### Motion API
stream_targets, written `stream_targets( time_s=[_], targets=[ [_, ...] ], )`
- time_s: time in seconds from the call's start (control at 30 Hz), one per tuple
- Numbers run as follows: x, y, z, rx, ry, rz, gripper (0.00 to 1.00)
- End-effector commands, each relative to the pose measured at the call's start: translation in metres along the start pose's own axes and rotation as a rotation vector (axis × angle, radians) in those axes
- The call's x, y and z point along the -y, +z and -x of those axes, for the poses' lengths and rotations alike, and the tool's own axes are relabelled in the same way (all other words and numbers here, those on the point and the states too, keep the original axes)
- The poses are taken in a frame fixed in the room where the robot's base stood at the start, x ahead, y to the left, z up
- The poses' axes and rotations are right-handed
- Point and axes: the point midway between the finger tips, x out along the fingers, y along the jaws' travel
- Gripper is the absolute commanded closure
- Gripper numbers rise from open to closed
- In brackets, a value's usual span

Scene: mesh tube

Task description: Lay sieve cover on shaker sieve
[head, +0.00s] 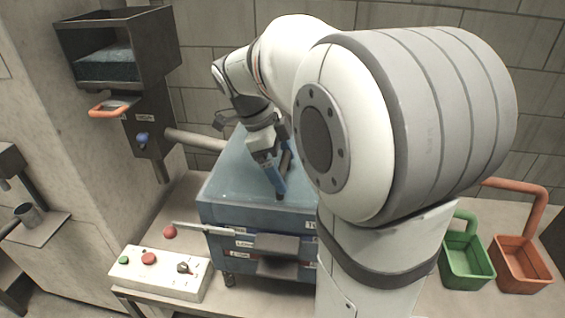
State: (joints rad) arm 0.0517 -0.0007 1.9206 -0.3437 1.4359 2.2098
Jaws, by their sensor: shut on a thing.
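The shaker sieve (215,216) is a blue boxy unit with labelled decks, standing on the bench left of my arm. A flat, pale blue sieve cover (228,178) shows at its top, level and roughly lined up with it. I cannot tell whether the cover rests fully on the sieve or sits slightly above it. My gripper (279,180), with blue fingers, points down at the cover's middle and is shut on it. The grasped part is hidden between the fingers. My arm hides the cover's right side and much of the sieve's right side.
A lever with a red knob (169,232) sticks out at the sieve's front left. A control box (160,274) with buttons stands before it. A feed hopper (150,45) and pipe (195,139) are at the back left. Green (466,262) and orange (521,265) bins stand at the right.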

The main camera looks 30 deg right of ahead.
Motion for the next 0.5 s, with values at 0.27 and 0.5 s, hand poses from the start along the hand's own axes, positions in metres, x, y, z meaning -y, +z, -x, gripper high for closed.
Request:
stream_targets(
  time_s=[0.27,0.5],
  targets=[
    [0.0005,-0.0009,0.0014,0.001,-0.002,-0.002,0.00],
    [0.0002,-0.0001,0.0023,0.000,0.001,0.000,0.00]
  ],
)
